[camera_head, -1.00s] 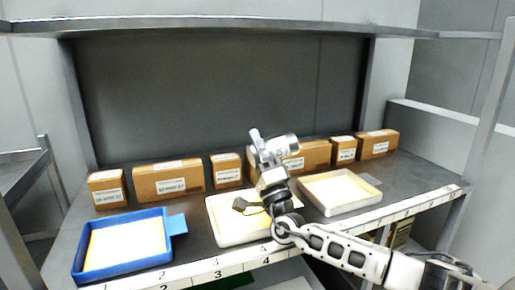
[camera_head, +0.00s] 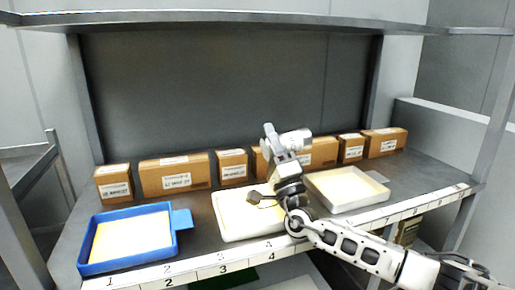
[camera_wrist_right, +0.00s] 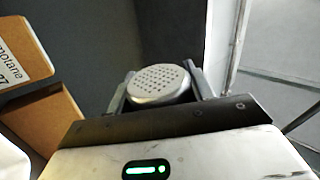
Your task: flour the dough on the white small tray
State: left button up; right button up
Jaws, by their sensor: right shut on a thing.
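A flour shaker (camera_head: 295,141) with a perforated metal lid is in my right gripper (camera_head: 281,143). In the right wrist view the lid of the shaker (camera_wrist_right: 160,82) sits between the two fingers of my gripper (camera_wrist_right: 162,90), which is shut on it. A white tray (camera_head: 228,232) with pale dough (camera_head: 237,203) lies at the middle of the shelf; my right wrist hides part of it. A second whitish tray (camera_head: 350,204) with a pale filling lies to its right. The gripper is raised above the shelf, over the gap between these trays as seen. My left gripper is not in view.
A blue tray (camera_head: 84,262) with a pale dough sheet (camera_head: 131,236) lies at the left. Several brown cartons (camera_head: 174,175) line the back of the shelf (camera_head: 196,240). A numbered strip runs along the front edge, and a metal shelf (camera_head: 240,22) hangs above.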

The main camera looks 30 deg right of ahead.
jog(key=shift+d+r, duration=0.1)
jog(key=shift+d, duration=0.15)
jog(key=a, duration=0.2)
jog(key=w+a, duration=0.1)
jog(key=a, duration=0.1)
jog(key=shift+a+p, duration=0.15)
jog(key=shift+p, duration=0.2)
jog(key=d, duration=0.1)
jog(key=s+d+b, duration=0.1)
jog(key=d, duration=0.1)
jog(key=shift+d+b, duration=0.3)
jog(key=shift+d, duration=0.35)
jog(key=shift+a, duration=0.1)
